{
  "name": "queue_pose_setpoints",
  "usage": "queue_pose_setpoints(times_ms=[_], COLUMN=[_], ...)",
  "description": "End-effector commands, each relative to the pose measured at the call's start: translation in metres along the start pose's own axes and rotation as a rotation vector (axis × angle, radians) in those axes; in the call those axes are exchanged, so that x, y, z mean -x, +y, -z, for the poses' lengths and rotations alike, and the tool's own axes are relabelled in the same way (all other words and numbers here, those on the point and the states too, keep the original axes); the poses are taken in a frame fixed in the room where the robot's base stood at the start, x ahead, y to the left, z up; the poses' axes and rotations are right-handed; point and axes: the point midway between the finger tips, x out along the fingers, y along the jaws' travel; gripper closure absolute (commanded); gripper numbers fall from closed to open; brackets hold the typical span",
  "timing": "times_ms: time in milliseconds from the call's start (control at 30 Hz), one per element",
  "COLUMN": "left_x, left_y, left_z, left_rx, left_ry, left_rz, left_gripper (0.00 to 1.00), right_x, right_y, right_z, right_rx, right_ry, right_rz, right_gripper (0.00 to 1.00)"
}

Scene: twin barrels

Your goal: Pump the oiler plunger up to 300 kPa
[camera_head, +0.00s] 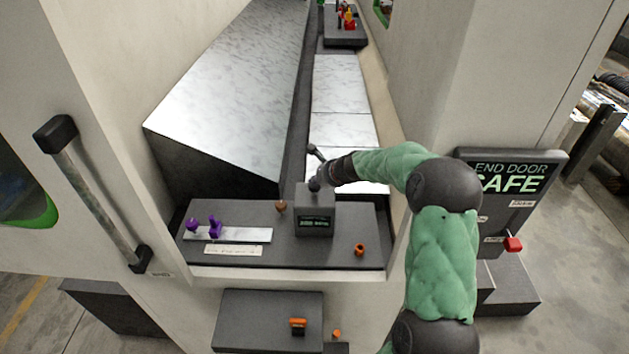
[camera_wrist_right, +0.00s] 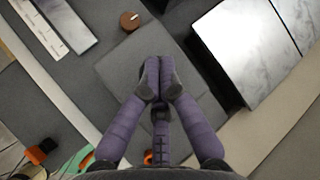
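The oiler appears to be the grey box (camera_head: 314,222) with a small green-lettered display on its front; its text is too small to read. My right gripper (camera_head: 315,182) is right over the top of this box, its fingers pointing down. In the right wrist view, the purple fingers (camera_wrist_right: 159,84) come together over the box's grey top (camera_wrist_right: 125,75), with nothing clearly visible between the tips. The plunger is hidden by the fingers, and I cannot tell whether they touch it. My left gripper is not in view.
A brown knob (camera_head: 281,206) stands beside the box. Purple pieces (camera_head: 214,228) sit by a pale strip at left, an orange ring (camera_head: 359,250) at right. A large marble-like block (camera_head: 232,85) rises behind. A "SAFE" sign panel (camera_head: 512,172) with a red knob (camera_head: 513,244) stands at right.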

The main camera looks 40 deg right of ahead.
Motion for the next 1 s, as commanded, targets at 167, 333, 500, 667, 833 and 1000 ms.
queue_pose_setpoints(times_ms=[167, 333, 500, 667, 833, 1000], left_x=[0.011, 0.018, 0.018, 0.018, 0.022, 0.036], left_y=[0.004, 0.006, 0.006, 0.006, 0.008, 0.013], left_z=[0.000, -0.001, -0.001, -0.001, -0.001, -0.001], left_rx=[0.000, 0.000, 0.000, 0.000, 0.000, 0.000], left_ry=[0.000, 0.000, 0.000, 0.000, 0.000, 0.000], left_rz=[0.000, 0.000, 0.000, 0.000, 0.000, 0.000], left_gripper=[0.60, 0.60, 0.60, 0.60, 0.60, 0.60], right_x=[0.008, 0.014, 0.014, 0.014, 0.017, 0.028], right_y=[-0.005, -0.010, -0.010, -0.010, -0.013, -0.020], right_z=[-0.006, -0.010, -0.010, -0.010, -0.013, -0.020], right_rx=[0.000, 0.000, 0.000, 0.000, 0.000, 0.000], right_ry=[0.000, 0.000, 0.000, 0.000, 0.000, 0.000], right_rz=[-0.001, -0.001, 0.000, 0.000, 0.000, 0.001], right_gripper=[1.00, 1.00, 1.00, 1.00, 1.00, 1.00])
